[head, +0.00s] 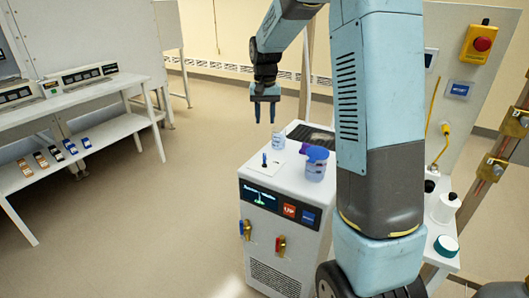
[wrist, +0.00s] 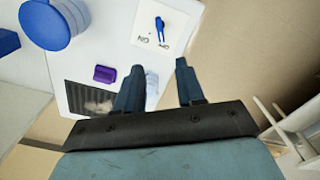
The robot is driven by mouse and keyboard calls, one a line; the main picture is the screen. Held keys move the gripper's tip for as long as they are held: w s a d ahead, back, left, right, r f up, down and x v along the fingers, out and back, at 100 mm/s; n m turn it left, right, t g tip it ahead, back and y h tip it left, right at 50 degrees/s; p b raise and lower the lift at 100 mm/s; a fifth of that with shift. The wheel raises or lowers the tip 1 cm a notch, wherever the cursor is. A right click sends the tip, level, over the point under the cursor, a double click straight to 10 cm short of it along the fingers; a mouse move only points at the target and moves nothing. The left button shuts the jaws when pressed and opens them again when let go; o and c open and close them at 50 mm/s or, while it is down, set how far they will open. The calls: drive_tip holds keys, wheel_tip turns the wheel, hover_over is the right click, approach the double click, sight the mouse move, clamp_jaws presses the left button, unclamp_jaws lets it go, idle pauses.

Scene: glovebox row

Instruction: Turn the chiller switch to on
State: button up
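The chiller (head: 265,225) is a white cabinet with a display and coloured buttons on its front. Its switch (head: 264,159) is a small blue lever on a pale plate on the top, near the left edge. In the wrist view the switch (wrist: 160,30) stands beyond my fingers, with ON and OFF printed on the plate. The lever's lower end lies closer to the OFF label. My gripper (head: 265,113) is open and empty, pointing down above the chiller's top. In the wrist view my gripper (wrist: 159,67) has its fingers apart, not touching the switch.
A blue-lidded jar (head: 315,170), a purple block (wrist: 105,74) and a small clear vessel (head: 278,141) stand on the chiller's top, close to the switch. A dark grille (wrist: 95,97) lies behind. A white bench (head: 75,90) stands at left; open floor lies between.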

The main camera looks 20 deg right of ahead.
sight(265, 154)
drive_tip(key=f, duration=1.4)
drive_tip(key=shift+w+f, duration=0.25)
drive_tip(key=shift+w, duration=0.05)
clamp_jaws()
